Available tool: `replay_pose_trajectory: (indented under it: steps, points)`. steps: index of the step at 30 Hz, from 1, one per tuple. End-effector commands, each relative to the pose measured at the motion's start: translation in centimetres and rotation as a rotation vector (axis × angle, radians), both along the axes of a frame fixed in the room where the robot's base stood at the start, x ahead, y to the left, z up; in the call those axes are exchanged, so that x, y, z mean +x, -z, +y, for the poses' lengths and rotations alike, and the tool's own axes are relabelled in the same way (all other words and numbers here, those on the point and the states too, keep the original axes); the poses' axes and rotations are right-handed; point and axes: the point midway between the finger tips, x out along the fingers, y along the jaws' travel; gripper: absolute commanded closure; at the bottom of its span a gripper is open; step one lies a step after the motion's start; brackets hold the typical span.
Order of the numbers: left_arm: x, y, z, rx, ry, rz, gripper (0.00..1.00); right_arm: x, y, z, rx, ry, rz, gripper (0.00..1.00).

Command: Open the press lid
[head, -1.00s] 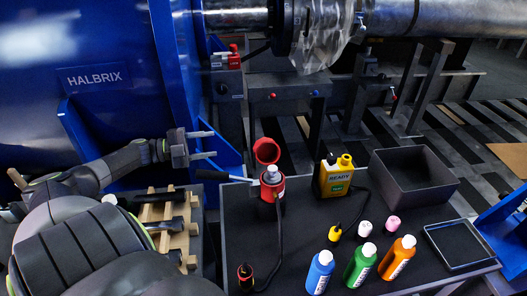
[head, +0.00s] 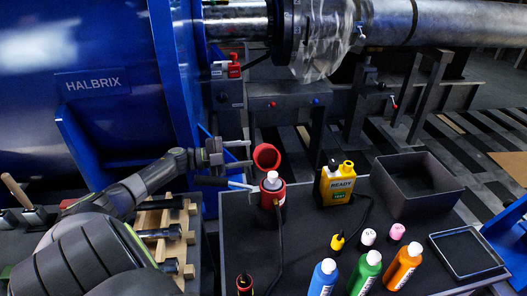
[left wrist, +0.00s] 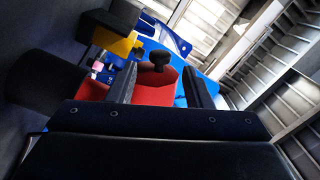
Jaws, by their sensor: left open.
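In the left wrist view, a red part with a black knob (left wrist: 160,62) shows between and beyond the open fingers (left wrist: 162,92). Contact cannot be told. My right gripper is not in view.
A yellow READY unit (head: 337,184), an empty dark bin (head: 418,207) and several bottles, including a green one (head: 366,272), stand on the dark tray. A wooden rack (head: 170,247) is below my left arm. The blue HALBRIX housing (head: 100,120) rises behind.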

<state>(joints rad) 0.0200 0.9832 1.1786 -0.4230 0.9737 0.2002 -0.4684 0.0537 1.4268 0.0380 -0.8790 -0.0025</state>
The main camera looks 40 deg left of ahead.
Motion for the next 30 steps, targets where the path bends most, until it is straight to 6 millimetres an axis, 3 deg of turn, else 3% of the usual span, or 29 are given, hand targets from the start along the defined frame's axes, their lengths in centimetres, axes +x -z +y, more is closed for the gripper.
replay_pose_trajectory:
  steps: [3,9,22,30]
  points:
    - [2.1,-0.1,-1.6,-0.004,0.002,-0.005,0.54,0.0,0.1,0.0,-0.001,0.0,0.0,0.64]
    - [4.4,-0.1,-3.3,-0.002,0.001,-0.003,0.54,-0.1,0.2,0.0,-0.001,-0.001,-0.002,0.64]
    - [5.3,0.0,-3.9,0.0,0.0,0.0,0.54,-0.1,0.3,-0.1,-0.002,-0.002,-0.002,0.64]
    - [5.3,0.0,-3.9,0.001,0.0,0.001,0.87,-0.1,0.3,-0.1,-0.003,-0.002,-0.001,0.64]
